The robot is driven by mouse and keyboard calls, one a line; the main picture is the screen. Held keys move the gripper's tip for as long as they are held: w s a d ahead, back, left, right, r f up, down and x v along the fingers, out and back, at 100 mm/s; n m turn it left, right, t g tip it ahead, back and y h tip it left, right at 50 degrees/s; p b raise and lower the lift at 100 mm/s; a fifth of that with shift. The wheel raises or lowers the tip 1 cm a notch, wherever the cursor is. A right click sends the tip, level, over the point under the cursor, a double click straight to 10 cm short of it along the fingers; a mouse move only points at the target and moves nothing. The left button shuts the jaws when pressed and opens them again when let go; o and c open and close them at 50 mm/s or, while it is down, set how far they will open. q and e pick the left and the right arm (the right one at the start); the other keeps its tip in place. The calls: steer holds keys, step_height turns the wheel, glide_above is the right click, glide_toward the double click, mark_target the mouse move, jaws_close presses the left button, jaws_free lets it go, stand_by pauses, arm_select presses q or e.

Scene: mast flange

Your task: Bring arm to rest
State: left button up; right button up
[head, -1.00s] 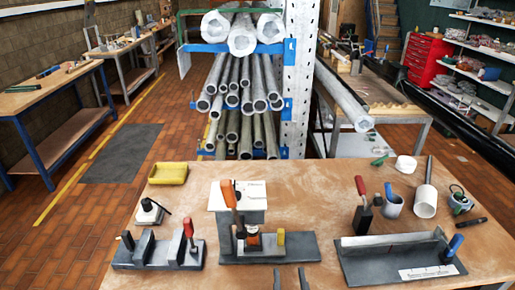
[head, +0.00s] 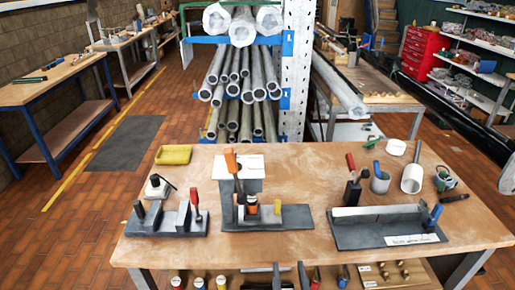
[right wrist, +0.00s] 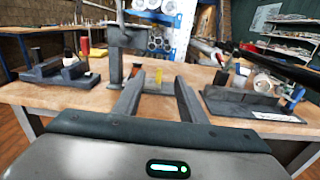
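My right gripper (head: 289,274) shows at the bottom of the head view, just in front of the table's front edge. Only its two dark fingers show there, apart with nothing between them. In the right wrist view the same gripper (right wrist: 157,88) is open and empty, its fingers pointing toward the workbench. The workbench (head: 275,178) has a worn wooden top. The press-like fixture (head: 250,178) with an orange handle stands upright on it, beyond the fingers and apart from them. My left gripper is in neither view.
A clamp fixture (head: 168,222) stands at left and a grey angled fixture (head: 387,232) at right. A yellow tray (head: 174,155), a white cup (head: 412,178) and small tools lie behind. A lower shelf holds coloured handles (head: 199,283). A pipe rack (head: 292,70) stands behind the bench.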

step_height(320, 180, down, 24)
steer(key=m+g, duration=0.5)
steer(key=m, duration=0.1)
steer(key=s+d+f+m+g+b, duration=0.1)
steer(key=s+d+f+m+g, duration=0.2)
steer(key=f, duration=0.6)
steer(key=s+d+f+m+g, duration=0.1)
steer(key=s+d+f+m, duration=0.1)
steer(key=s+f+m, duration=0.6)
steer(key=s+d+f+m+g, duration=0.2)
steer(key=s+d+f+m, duration=0.1)
steer(key=s+f, duration=0.4)
steer(key=s+d+f+m+g, duration=0.25)
steer(key=s+d+f, duration=0.2)
steer(key=f, duration=0.45)
steer(key=s+d+f+m+g, duration=0.1)
steer(key=s+d+f+m, duration=0.1)
steer(key=s, duration=0.4)
steer(key=s+d+f+m+g, duration=0.1)
steer(key=s+f+m, duration=0.2)
steer(key=s+m, duration=0.2)
steer(key=s+d+f+m+g, duration=0.1)
steer(key=s+d+f+m, duration=0.1)
steer(key=s+m, duration=0.2)
steer(key=s+b, duration=0.1)
steer(key=s, duration=0.2)
steer(key=shift+d+f+h, duration=0.3)
steer(key=shift+f, duration=0.1)
